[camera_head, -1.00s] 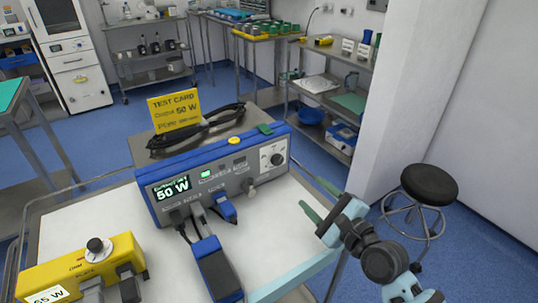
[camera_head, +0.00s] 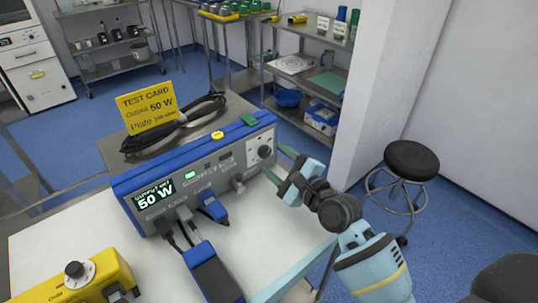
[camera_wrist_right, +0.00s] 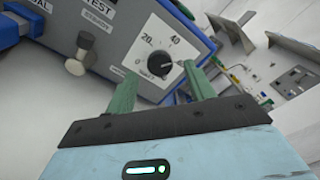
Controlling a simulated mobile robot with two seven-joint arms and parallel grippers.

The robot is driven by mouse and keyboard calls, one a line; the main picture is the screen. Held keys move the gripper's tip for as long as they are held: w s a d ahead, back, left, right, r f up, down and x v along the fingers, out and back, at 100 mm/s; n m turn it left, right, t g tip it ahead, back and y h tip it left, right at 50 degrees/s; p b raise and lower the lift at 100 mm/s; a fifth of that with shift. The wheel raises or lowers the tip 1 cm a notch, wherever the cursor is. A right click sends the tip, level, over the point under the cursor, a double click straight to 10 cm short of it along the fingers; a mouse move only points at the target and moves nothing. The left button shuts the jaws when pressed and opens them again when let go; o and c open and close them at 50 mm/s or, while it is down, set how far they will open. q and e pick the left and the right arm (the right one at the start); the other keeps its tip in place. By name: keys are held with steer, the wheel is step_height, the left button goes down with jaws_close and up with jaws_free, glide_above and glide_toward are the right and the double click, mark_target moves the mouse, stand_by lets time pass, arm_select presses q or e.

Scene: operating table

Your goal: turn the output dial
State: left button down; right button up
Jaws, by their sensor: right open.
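The blue and grey generator (camera_head: 200,178) stands on the white table, and its display (camera_head: 155,195) reads 50 W. The black output dial (camera_head: 264,152) sits on a white scale plate at the right end of its front panel. The dial also shows in the right wrist view (camera_wrist_right: 160,64), with 20 and 40 marked around it. My right gripper (camera_head: 276,165) is open, just in front of the dial and to its right. In the right wrist view its green fingers (camera_wrist_right: 160,85) are spread to either side below the dial, with no clear contact. My left gripper is not in view.
A yellow box (camera_head: 75,280) with a black knob stands at front left. A stool (camera_head: 411,162) stands right.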

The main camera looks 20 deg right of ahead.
mark_target(267, 153)
steer(key=shift+x, duration=1.05)
steer(key=shift+w+a, duration=0.15)
steer(key=shift+w, duration=0.3)
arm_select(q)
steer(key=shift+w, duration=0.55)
arm_select(e)
steer(key=c, duration=1)
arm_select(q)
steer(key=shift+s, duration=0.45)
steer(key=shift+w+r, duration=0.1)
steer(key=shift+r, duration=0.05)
arm_select(e)
steer(key=shift+r+n, duration=0.1)
steer(key=shift+n, duration=0.2)
